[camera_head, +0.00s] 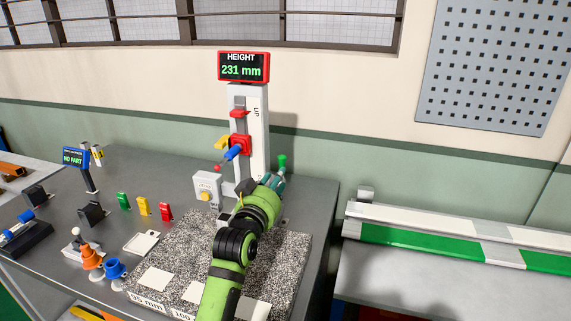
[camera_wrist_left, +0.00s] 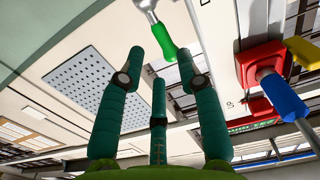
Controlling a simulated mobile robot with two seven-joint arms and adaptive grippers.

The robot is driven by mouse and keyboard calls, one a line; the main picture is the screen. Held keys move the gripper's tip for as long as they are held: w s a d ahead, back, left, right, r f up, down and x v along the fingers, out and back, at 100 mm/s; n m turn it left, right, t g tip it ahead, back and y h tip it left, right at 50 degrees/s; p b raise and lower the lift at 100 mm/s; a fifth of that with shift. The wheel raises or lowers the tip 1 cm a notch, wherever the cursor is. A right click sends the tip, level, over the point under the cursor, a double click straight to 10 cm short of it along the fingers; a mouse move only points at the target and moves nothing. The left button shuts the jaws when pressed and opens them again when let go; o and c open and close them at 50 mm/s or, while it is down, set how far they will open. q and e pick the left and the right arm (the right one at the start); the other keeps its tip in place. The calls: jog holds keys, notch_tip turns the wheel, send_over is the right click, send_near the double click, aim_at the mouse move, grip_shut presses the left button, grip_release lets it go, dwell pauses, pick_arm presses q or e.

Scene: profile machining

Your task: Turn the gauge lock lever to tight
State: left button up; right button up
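The height gauge (camera_head: 258,130) is a white column with a red-framed display (camera_head: 243,67) reading 231 mm. On it sits a red slider block (camera_head: 240,145) with a blue handle (camera_head: 233,153) and a yellow lever (camera_head: 221,143). A green handle (camera_head: 282,162) shows right of the column. I cannot tell which handle is the lock lever. My left gripper (camera_head: 279,180) is just below the green handle. In the left wrist view, its teal fingers (camera_wrist_left: 160,62) are spread, with the green handle (camera_wrist_left: 163,41) beyond their tips. The blue handle (camera_wrist_left: 284,98) is off to the right there.
A speckled granite plate (camera_head: 205,250) lies in front of the gauge, under my left arm. A white box with a red button (camera_head: 207,187) stands left of the column. Coloured blocks (camera_head: 144,206) and orange and blue cups stand farther left. A bench with green strips is at right.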

pick_arm(q)
jog(key=shift+p+x, duration=0.7)
jog(key=shift+x, duration=2.2)
jog(key=shift+w+r, duration=0.1)
jog(key=shift+c, duration=0.4)
grip_shut()
pick_arm(e)
jog(key=shift+s+a+r, duration=0.2)
jog(key=shift+s+r, duration=0.2)
jog(key=shift+s, duration=0.25)
jog(key=shift+s+a+r, duration=0.15)
jog(key=shift+s+r, duration=0.2)
jog(key=shift+s, duration=0.25)
